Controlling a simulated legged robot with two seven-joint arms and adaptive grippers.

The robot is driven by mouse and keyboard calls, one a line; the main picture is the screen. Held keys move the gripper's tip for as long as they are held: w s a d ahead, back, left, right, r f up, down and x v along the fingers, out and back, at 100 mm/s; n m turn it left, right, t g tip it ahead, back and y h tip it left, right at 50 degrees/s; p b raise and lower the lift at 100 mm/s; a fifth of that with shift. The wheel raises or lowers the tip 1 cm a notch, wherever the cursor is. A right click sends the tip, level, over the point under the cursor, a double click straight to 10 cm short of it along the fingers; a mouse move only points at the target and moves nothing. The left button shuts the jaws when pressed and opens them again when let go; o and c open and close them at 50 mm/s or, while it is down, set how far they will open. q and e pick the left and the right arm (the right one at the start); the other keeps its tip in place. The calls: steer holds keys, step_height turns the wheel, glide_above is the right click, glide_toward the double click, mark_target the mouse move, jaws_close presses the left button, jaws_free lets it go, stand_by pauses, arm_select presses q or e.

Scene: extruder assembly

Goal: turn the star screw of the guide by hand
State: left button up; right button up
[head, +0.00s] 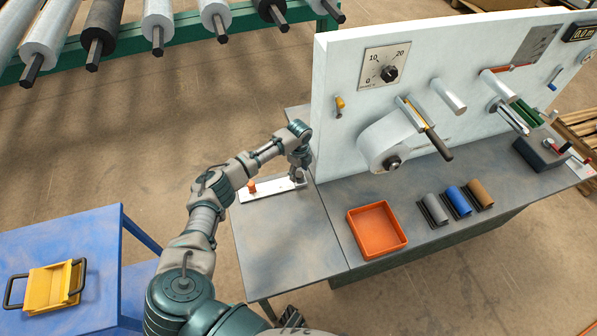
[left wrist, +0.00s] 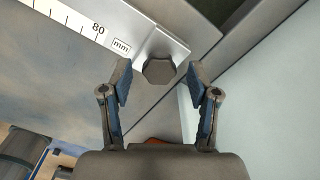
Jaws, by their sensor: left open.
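The guide (head: 262,191) is a pale plate with a scale, lying on the left part of the grey bench in the head view. Its scale end, marked 80 mm, shows in the left wrist view (left wrist: 105,30). The star screw (left wrist: 158,70) is a dark, faceted knob at the end of the guide. My left gripper (head: 299,174) points down over that end, by the white panel's left edge. In the left wrist view its open fingers (left wrist: 159,76) stand on both sides of the knob, with gaps. In the head view my gripper hides the screw.
The tall white panel (head: 345,125) stands close to the right of my left gripper. An orange knob (head: 252,186) stands on the guide. An orange tray (head: 377,228) and several coloured rolls lie farther right. The bench's front left is clear.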

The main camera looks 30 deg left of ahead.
arm_select(q)
steer(key=shift+r+p, duration=2.3)
steer(key=shift+r, duration=0.5)
steer(key=shift+f, duration=0.1)
step_height(320, 180, up, 12)
steer(key=shift+f, duration=0.1)
